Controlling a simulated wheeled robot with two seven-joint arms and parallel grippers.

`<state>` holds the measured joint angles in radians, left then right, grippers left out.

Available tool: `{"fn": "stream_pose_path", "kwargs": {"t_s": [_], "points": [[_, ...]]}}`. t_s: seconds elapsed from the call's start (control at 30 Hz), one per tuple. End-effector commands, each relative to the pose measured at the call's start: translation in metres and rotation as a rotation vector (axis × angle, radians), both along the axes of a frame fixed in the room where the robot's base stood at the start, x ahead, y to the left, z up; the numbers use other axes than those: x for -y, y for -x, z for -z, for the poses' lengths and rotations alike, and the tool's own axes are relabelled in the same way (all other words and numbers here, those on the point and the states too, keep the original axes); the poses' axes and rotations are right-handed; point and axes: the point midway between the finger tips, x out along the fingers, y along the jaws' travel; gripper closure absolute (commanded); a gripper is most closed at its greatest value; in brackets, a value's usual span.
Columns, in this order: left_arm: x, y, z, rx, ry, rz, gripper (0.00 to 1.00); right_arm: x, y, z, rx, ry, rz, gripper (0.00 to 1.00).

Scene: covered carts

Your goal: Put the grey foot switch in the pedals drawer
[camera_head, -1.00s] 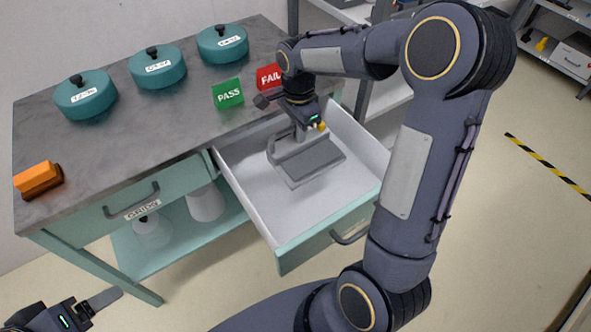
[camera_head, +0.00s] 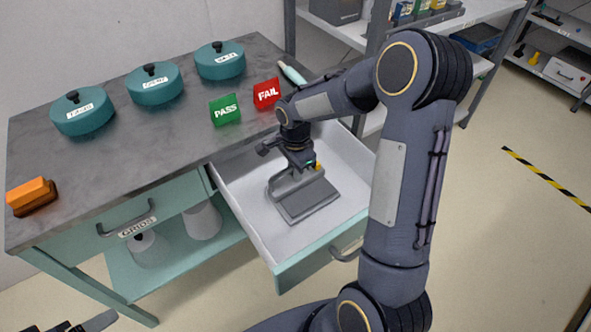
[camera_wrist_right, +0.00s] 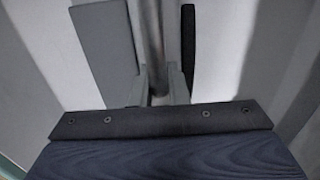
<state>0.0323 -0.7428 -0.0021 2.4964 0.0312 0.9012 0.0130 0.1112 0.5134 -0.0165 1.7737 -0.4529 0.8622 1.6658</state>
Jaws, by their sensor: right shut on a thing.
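The grey foot switch (camera_head: 308,204), a flat grey plate with a raised bar handle, is inside the pulled-out drawer (camera_head: 243,202), over or on its white floor. I cannot tell whether its underside touches. My right gripper (camera_head: 297,172) reaches down into the drawer and is shut on the handle. In the right wrist view, the bar (camera_wrist_right: 152,45) stands between the fingertips, with a grey part of the switch (camera_wrist_right: 105,45) beside it. The open drawer's label is not visible. Only finger parts of my left gripper (camera_head: 85,325) show at the bottom left edge.
On the worktop (camera_head: 150,140) are several lidded teal pots, a green PASS sign (camera_head: 225,109), a red FAIL sign (camera_head: 267,93) and an orange block (camera_head: 32,195). A shut, labelled drawer (camera_head: 138,226) is left of the open one. Shelving stands behind.

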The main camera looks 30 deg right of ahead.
Motion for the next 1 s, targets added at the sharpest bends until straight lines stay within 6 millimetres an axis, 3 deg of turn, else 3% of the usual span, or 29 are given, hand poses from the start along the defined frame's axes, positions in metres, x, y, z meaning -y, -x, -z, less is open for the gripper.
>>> {"fn": "stream_pose_path", "kwargs": {"t_s": [0.07,0.1,0.27,0.67,1.0], "points": [[0.000,0.000,0.003,0.000,0.000,0.000,0.27,0.000,-0.001,0.003,0.002,0.000,0.000,1.00],[0.000,0.000,0.003,0.000,0.000,0.000,0.27,0.000,0.000,0.004,0.000,0.000,0.000,0.84],[0.000,0.000,0.002,0.000,0.000,0.000,0.27,0.000,0.000,0.003,0.000,0.000,0.000,0.64],[0.000,0.000,-0.002,0.000,0.000,0.000,0.27,0.000,-0.001,-0.007,0.003,0.001,0.000,0.64],[0.000,0.000,-0.013,0.000,0.000,0.000,0.27,0.000,-0.001,-0.077,0.005,0.001,-0.001,0.64]]}}
